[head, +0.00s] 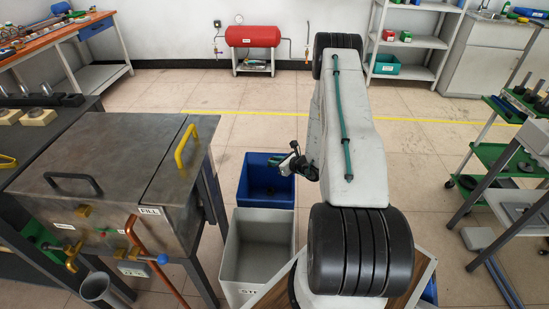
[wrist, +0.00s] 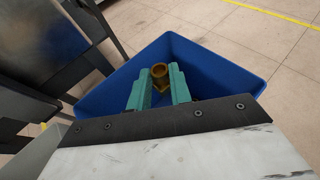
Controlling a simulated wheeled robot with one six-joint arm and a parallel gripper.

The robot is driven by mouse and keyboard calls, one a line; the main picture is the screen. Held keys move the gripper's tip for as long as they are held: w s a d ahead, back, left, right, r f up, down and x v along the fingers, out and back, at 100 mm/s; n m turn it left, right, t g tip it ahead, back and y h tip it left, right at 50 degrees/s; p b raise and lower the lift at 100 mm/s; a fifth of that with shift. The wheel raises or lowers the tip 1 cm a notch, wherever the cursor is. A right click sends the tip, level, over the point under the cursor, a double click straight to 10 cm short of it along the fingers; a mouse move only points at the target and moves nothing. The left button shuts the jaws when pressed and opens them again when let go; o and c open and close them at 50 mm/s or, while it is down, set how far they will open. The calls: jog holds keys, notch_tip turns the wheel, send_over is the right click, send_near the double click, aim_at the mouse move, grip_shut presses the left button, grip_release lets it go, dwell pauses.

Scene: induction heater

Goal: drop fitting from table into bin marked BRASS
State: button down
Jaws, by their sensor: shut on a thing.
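A brass-coloured fitting (wrist: 159,74), round and hollow at its top, is held between the teal fingers of my gripper (wrist: 160,86) in the wrist view. In that view the fitting shows against the inside of a blue bin (wrist: 222,62). In the head view my gripper (head: 289,162) is above the right part of the blue bin (head: 256,195). The fitting cannot be made out there. No marking on the blue bin can be seen in either view.
A grey bin (head: 233,268) with a partly hidden label starting "ST" stands in front of the blue one. A metal tank (head: 110,165) with a yellow handle stands to the left. A green cart (head: 500,155) is at the right. The floor behind the blue bin is clear.

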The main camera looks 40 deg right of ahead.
jog(key=shift+w+a+f, duration=0.1)
jog(key=shift+f, duration=1)
jog(key=shift+a+f, duration=0.1)
jog(key=shift+f, duration=0.95)
jog(key=c, duration=1.2)
grip_release()
jog(key=v, duration=0.7)
jog(key=shift+s+r, duration=0.15)
jog(key=shift+s, duration=0.25)
